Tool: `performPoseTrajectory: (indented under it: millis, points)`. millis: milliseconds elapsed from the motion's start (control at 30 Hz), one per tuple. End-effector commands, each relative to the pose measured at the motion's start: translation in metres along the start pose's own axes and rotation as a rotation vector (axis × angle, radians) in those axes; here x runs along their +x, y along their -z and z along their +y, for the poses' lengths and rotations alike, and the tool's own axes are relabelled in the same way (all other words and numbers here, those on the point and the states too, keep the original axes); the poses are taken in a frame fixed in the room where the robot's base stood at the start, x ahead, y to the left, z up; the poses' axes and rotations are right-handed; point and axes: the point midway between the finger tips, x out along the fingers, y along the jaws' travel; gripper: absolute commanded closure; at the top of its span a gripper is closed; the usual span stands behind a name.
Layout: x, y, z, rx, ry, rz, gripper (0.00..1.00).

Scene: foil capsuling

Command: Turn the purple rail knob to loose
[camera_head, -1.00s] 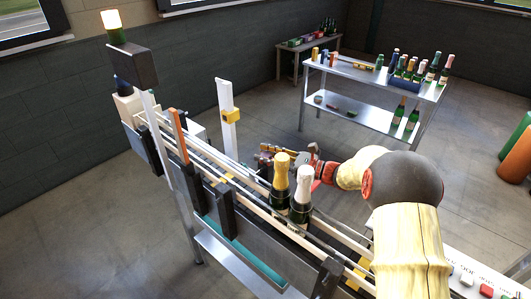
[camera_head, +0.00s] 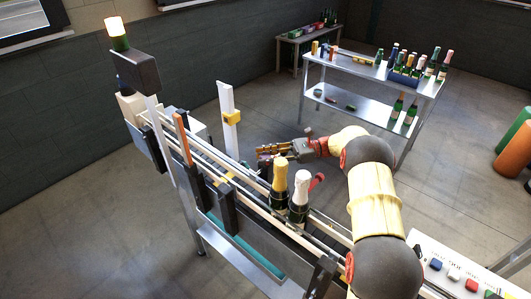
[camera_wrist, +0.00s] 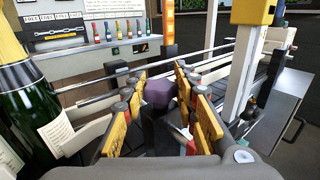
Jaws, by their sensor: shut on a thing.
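The purple rail knob (camera_wrist: 160,92) shows in the wrist view between the yellow-padded fingers of my gripper (camera_wrist: 160,80). The fingers are shut on the knob, one on each side, and their pads hide parts of its flanks. In the head view my gripper (camera_head: 268,150) reaches in from the right, at the far side of the conveyor rails, behind the bottles. The knob is mostly hidden there by the fingers. The turn angle of the knob cannot be read.
A gold-topped bottle (camera_head: 279,182) and a white-topped bottle (camera_head: 300,190) stand on the conveyor close to my gripper. A red knob (camera_head: 316,181) sits just right of them. A white post (camera_head: 228,120) with a yellow block rises behind. A bottle table (camera_head: 370,80) stands farther back.

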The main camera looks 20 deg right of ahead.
Motion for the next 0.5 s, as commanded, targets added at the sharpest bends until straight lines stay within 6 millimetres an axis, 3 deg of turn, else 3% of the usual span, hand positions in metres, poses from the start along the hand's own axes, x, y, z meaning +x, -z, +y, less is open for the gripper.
performPoseTrajectory:
  millis: [500]
  points:
    - [0.0002,-0.0056,-0.0004,0.001,-0.170,0.000,0.96]
